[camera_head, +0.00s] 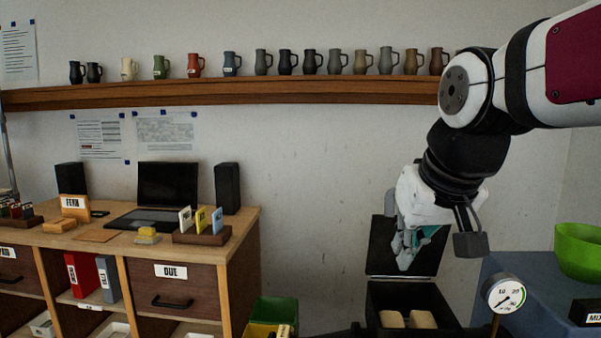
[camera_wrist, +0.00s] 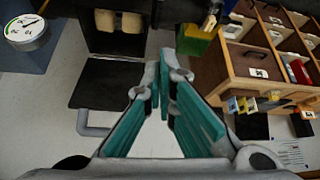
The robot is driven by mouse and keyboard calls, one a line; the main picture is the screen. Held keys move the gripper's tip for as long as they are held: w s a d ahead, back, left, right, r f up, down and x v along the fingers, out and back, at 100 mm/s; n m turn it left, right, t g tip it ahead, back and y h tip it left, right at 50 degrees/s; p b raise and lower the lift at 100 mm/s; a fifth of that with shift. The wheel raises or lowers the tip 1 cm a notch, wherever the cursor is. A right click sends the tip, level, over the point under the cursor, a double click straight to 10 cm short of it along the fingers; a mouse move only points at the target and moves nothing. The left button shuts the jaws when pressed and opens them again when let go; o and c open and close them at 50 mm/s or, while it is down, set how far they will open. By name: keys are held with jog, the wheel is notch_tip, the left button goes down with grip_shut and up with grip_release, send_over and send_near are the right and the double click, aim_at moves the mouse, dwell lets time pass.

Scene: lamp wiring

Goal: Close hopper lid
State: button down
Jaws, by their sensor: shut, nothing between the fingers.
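The hopper (camera_head: 400,292) is a dark box at the lower right of the head view, with two tan blocks inside; it also shows at the top of the wrist view (camera_wrist: 115,43). Its black lid (camera_head: 379,248) stands open, raised at the back of the box. In the wrist view the lid (camera_wrist: 105,85) is a dark panel with a grey bar handle (camera_wrist: 95,130) at its edge. My gripper (camera_head: 403,262) points down in front of the lid in the head view, fingers together and empty. In the wrist view its fingertips (camera_wrist: 164,65) lie to the right of the lid. Contact with the lid cannot be told.
A pressure gauge (camera_head: 505,294) stands right of the hopper, before a blue surface with a green bowl (camera_head: 580,252). Green and yellow bins (camera_head: 273,312) stand to the left, beside a wooden desk (camera_head: 235,225). A shelf of mugs (camera_head: 230,93) runs along the wall.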

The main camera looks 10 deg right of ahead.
jog(key=w+d+r+m+t+h+p, duration=0.1)
jog(key=w+d+r, duration=0.55)
jog(key=w, duration=0.45)
jog(key=w+d+r+m+t+h+p, duration=0.1)
jog(key=w+d+r, duration=0.6)
jog(key=w, duration=0.4)
jog(key=w+d+f+p, duration=0.2)
jog(key=w+f, duration=0.1)
jog(key=f, duration=0.6)
jog(key=shift+w+f, duration=0.2)
jog(key=shift+w, duration=0.05)
